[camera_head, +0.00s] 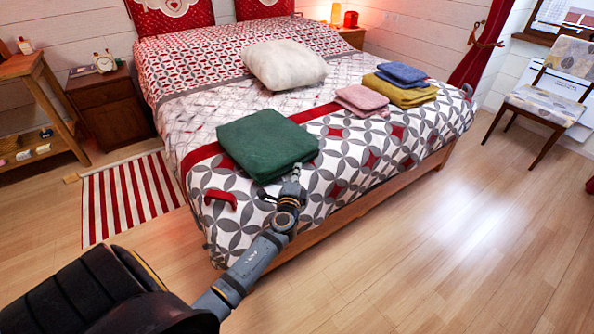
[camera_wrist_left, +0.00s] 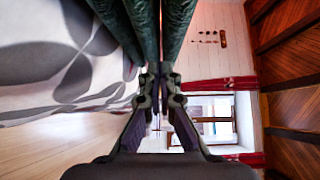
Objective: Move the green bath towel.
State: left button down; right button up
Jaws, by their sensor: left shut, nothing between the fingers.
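The green bath towel (camera_head: 266,144) lies folded on the near left corner of the bed (camera_head: 345,165). My left gripper (camera_head: 297,172) is at the towel's near right edge, low against the bed. In the left wrist view the gripper (camera_wrist_left: 159,75) looks shut, with its fingertips close to the dark green towel (camera_wrist_left: 177,25). The towel's folded layers fill the space just past the fingertips. Whether the fingers touch the towel is hard to tell. My right gripper is in neither view.
A white pillow (camera_head: 284,65) lies behind the towel. A pink towel (camera_head: 361,99) and stacked yellow (camera_head: 402,92) and blue towels (camera_head: 401,73) lie to the right. A red item (camera_head: 220,197) is left of the gripper.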

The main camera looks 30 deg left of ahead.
aim_at(272, 147)
pick_arm(q)
jog(key=shift+a, duration=0.1)
jog(key=shift+w+a, duration=0.15)
jog(key=shift+a, duration=0.15)
jog(key=a, duration=0.2)
jog(key=w+a+b, duration=0.1)
jog(key=a, duration=0.1)
jog(key=w+a+b, duration=0.1)
jog(key=a, duration=0.1)
jog(key=shift+w+a+f, duration=0.1)
jog(key=shift+w+f, duration=0.05)
jog(key=shift+w, duration=0.05)
jog(key=w+a+b, duration=0.1)
jog(key=a, duration=0.1)
jog(key=a+b, duration=0.1)
jog(key=a, duration=0.1)
jog(key=w+a+b, duration=0.1)
jog(key=a, duration=0.2)
jog(key=shift+w, duration=0.3)
jog(key=shift+a+r, duration=0.2)
jog(key=shift+a, duration=0.1)
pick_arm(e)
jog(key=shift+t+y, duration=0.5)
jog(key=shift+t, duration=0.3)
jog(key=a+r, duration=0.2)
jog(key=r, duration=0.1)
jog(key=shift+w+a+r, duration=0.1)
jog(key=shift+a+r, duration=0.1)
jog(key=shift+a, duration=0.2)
